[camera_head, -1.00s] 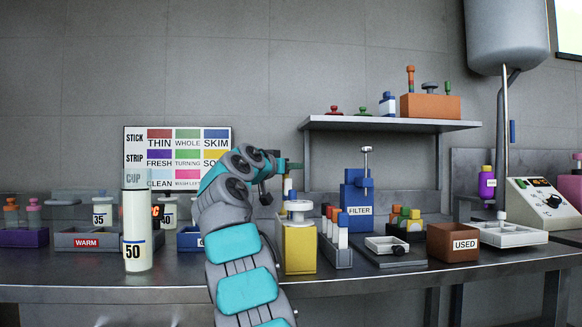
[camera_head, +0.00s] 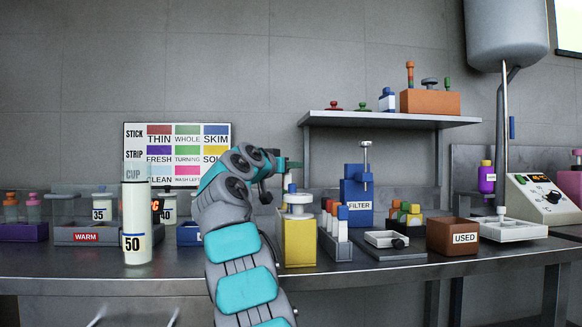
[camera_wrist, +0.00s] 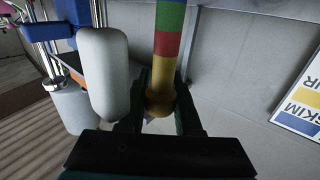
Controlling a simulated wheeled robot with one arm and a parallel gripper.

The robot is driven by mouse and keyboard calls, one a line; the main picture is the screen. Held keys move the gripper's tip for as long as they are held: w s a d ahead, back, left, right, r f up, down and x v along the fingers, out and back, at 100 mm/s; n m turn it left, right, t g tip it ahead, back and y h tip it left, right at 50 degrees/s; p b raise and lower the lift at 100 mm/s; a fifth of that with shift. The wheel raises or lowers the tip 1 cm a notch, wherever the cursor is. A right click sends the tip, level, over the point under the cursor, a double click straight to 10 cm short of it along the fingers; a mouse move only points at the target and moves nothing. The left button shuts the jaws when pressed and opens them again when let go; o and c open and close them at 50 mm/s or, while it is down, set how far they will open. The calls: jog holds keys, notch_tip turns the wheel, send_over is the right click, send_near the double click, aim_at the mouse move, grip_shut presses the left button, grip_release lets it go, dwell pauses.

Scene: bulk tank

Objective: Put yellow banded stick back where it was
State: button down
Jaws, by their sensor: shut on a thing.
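In the head view my gripper (camera_head: 287,165) is raised over the bench, above the yellow box (camera_head: 300,245) with a white round top. The stick is small and hard to make out there. A rack (camera_head: 336,238) with several coloured-topped sticks stands just right of the yellow box.
A blue FILTER stand (camera_head: 357,195), a brown USED box (camera_head: 453,237) and a white tray (camera_head: 512,230) stand to the right. A shelf (camera_head: 390,121) hangs above. A tall white 50 cylinder (camera_head: 137,225) and the WARM box (camera_head: 85,237) stand left. A pale cylinder (camera_wrist: 104,75) is near my gripper.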

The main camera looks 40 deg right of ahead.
jog(key=shift+f, duration=0.3)
jog(key=shift+f, duration=0.15)
jog(key=c, duration=0.5)
grip_release()
jog(key=shift+a, duration=0.1)
jog(key=shift+b+v, duration=1.75)
jog(key=shift+v, duration=2)
